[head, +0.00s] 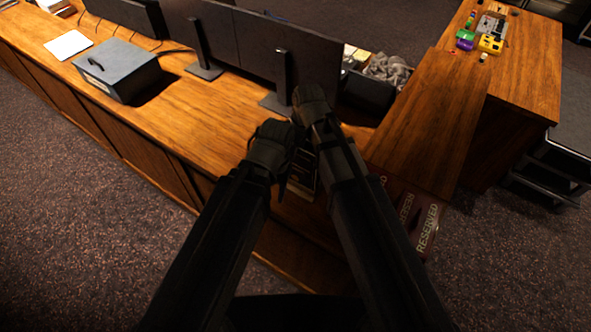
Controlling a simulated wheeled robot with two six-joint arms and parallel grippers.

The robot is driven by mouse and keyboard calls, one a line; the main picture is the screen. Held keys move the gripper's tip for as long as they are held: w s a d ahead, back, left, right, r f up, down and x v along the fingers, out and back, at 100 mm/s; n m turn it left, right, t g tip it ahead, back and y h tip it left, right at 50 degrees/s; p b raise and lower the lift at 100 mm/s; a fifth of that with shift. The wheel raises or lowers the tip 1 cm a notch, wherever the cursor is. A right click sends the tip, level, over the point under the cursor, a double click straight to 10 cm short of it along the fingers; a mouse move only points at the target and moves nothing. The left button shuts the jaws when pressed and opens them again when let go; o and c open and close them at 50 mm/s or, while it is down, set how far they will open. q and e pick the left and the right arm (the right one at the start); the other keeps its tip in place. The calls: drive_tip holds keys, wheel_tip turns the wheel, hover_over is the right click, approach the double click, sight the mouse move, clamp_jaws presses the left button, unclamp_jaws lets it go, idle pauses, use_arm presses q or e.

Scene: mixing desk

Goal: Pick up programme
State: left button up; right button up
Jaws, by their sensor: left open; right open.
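A dark flat item with small pale markings (300,184), perhaps the programme, lies near the front edge of the wooden desk (228,112). My arms and grippers hide much of it, so I cannot be sure what it is. My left gripper (273,146) is just above and left of it in the picture, open, with nothing seen in it. My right gripper (312,104) is higher in the picture, in front of the monitors, open, with nothing seen in it. The two grippers are close together. A white sheet (68,45) lies at the far left of the desk.
A grey metal box (117,70) stands on the left of the desk. Dark monitors (290,55) on stands line the back. A dark bin (366,92) with crumpled material is behind the right side. Dark red "RESERVED" signs (427,229) are at the lower right. Small colourful items (490,44) sit at the far right.

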sight(295, 167)
drive_tip(key=f+b, duration=0.1)
drive_tip(key=f, duration=0.1)
drive_tip(key=f+b, duration=0.1)
drive_tip(key=shift+w+a+f+b, duration=0.25)
drive_tip(key=shift+w+a+b, duration=0.05)
clamp_jaws()
idle(0.4)
